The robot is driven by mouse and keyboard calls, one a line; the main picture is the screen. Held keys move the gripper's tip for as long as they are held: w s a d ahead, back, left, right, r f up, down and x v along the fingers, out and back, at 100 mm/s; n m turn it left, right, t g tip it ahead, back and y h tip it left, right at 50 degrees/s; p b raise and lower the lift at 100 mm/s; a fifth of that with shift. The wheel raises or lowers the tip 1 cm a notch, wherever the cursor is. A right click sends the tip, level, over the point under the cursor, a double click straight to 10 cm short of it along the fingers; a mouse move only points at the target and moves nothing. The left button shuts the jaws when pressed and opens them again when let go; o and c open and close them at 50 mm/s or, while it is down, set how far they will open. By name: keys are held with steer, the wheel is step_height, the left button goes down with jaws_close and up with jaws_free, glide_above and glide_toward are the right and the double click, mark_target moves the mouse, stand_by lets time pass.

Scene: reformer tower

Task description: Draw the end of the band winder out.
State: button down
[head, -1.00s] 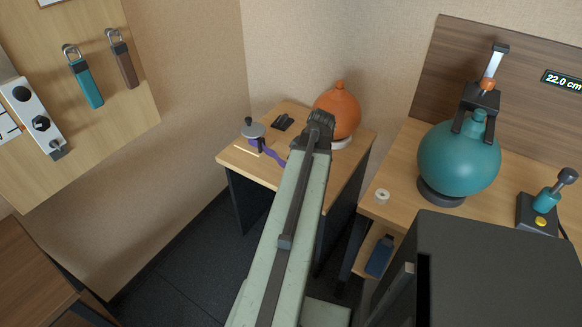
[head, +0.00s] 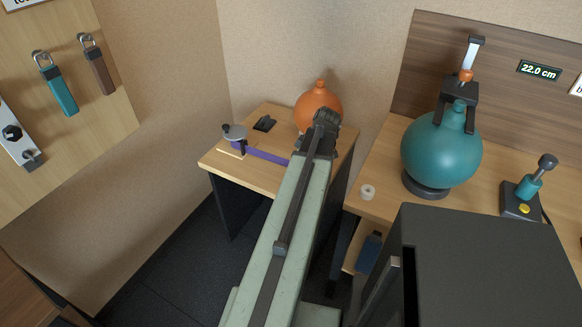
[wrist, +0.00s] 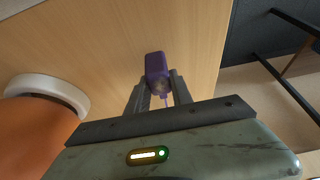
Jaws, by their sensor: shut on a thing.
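The band winder (head: 235,133) stands on the small wooden table, a grey disc top on a dark post. Its purple band (head: 265,155) runs out to the right, nearly straight, and passes behind my arm. In the wrist view, my gripper (wrist: 157,92) is shut on the purple band end (wrist: 156,66), which sits between the two fingers above the wood. In the head view my arm hides the fingers and the held end.
An orange round vessel (head: 318,106) stands close by on a white ring (wrist: 48,90). A dark small block (head: 265,123) lies behind the winder. A teal vessel (head: 441,150) stands on the right bench, with a dark cabinet (head: 480,260) in front.

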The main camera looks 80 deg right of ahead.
steer(key=shift+s+d+f, duration=0.1)
steer(key=shift+s+d, duration=0.2)
steer(key=shift+s, duration=0.15)
steer(key=shift+f, duration=0.15)
steer(key=shift+f+b, duration=0.4)
steer(key=shift+b, duration=0.2)
steer(key=c, duration=1.1)
jaws_free()
steer(key=shift+o, duration=0.2)
steer(key=shift+r, duration=0.15)
